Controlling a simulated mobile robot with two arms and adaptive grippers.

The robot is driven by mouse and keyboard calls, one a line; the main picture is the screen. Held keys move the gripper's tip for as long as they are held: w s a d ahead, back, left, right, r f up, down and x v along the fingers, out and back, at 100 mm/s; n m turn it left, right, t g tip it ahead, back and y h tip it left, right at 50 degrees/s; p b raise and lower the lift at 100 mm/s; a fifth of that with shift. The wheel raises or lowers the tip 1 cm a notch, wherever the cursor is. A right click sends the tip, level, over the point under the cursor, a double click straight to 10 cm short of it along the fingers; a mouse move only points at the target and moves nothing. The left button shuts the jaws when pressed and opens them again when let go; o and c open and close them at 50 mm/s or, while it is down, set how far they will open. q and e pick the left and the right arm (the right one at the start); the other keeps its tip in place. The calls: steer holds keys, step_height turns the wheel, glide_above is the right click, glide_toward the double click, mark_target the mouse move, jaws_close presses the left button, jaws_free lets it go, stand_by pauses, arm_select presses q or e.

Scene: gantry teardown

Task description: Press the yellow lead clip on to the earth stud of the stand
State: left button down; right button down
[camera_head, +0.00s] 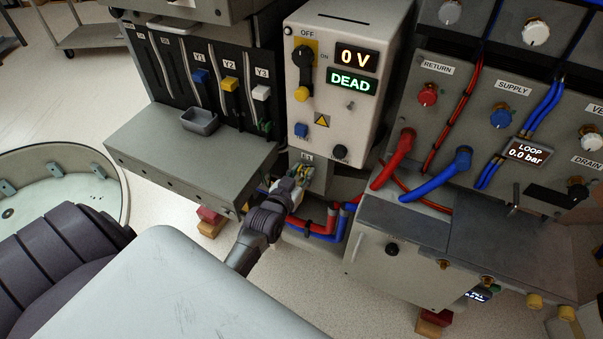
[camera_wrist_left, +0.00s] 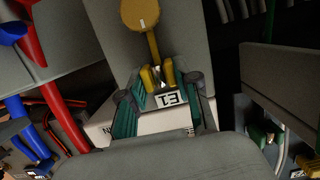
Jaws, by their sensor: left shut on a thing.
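My left gripper (camera_head: 290,190) is at the small stand under the grey 0 V / DEAD cabinet, close to its E1 label (camera_head: 307,157). In the left wrist view, its two teal-padded fingers (camera_wrist_left: 162,100) stand either side of the yellow clip (camera_wrist_left: 155,78), which shows two upright prongs. The gripper is shut on the clip. The E1 label (camera_wrist_left: 170,98) lies between the fingertips, upside down. A small bright metal part shows between the prongs. I cannot tell whether it is the earth stud, or whether the clip is seated on it. My right gripper is not in view.
Red hose (camera_head: 395,160) and blue hose (camera_head: 440,175) run close right of the gripper. A grey ledge (camera_head: 180,150) with a small tray (camera_head: 200,120) stands to the left. The cabinet has a rotary switch (camera_head: 303,55) and a yellow knob (camera_head: 301,94).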

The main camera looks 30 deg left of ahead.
arm_select(q)
steer(key=shift+w, duration=0.15)
steer(key=shift+w, duration=0.15)
steer(key=c, duration=0.7)
jaws_free()
steer(key=shift+w, duration=0.1)
steer(key=shift+c, duration=0.2)
steer(key=shift+s, duration=0.2)
steer(key=f+p+v, duration=0.1)
steer(key=v, duration=1.4)
steer(key=shift+s+p, duration=0.35)
steer(key=shift+s, duration=0.05)
